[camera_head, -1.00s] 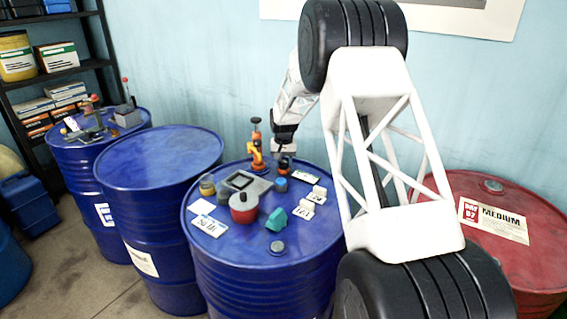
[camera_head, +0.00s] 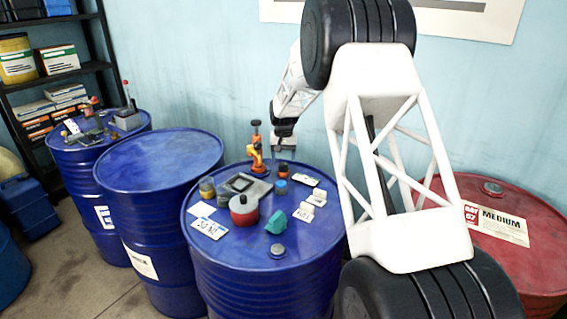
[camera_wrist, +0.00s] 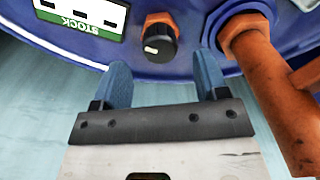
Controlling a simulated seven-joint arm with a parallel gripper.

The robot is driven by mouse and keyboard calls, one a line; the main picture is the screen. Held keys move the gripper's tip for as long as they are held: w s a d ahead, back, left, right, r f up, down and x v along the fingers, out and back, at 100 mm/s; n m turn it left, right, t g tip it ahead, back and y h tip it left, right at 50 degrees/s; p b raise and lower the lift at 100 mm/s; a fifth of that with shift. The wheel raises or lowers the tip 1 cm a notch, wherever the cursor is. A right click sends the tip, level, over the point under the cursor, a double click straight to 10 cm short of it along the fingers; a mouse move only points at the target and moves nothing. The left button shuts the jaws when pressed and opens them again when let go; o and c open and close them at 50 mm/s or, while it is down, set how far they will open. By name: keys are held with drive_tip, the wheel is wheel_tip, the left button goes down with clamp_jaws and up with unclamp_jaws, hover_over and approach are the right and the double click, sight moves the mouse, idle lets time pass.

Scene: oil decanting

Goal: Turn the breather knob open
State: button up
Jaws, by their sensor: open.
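The breather knob (camera_wrist: 159,42) is black with a white pointer mark and sits on an orange base on the blue drum top. In the wrist view its mark points left. It also shows in the head view as a small black and orange piece (camera_head: 283,169). My gripper (camera_wrist: 163,74) is open, with two blue fingertips apart. The knob appears just beyond the fingertips, between them in the picture, and nothing is held. In the head view my gripper (camera_head: 284,145) is above the knob, near the drum's far edge.
An orange hand pump (camera_head: 257,155) stands left of the knob in the head view; its orange pipe (camera_wrist: 262,75) is close to the right finger in the wrist view. A STOCK label (camera_wrist: 85,15), a red-and-dark container (camera_head: 243,210) and a teal piece (camera_head: 276,222) are on the drum.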

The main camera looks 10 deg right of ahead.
sight(284, 164)
drive_tip(key=shift+r, duration=1.9)
drive_tip(key=shift+s+r, duration=0.1)
drive_tip(key=shift+s+r, duration=0.15)
drive_tip(key=s+r, duration=0.6)
drive_tip(key=s, duration=0.4)
drive_tip(key=s+a+r+n+t, duration=0.1)
drive_tip(key=s+r, duration=0.4)
drive_tip(key=s, duration=0.6)
drive_tip(key=s+r, duration=0.6)
drive_tip(key=s, duration=0.4)
drive_tip(key=s+f, duration=0.2)
drive_tip(key=s, duration=1.3)
drive_tip(key=s+a+f+n+t, duration=0.1)
drive_tip(key=s+f, duration=0.1)
drive_tip(key=s, duration=1.4)
drive_tip(key=shift+s+f+t, duration=0.15)
drive_tip(key=shift+s+t, duration=0.15)
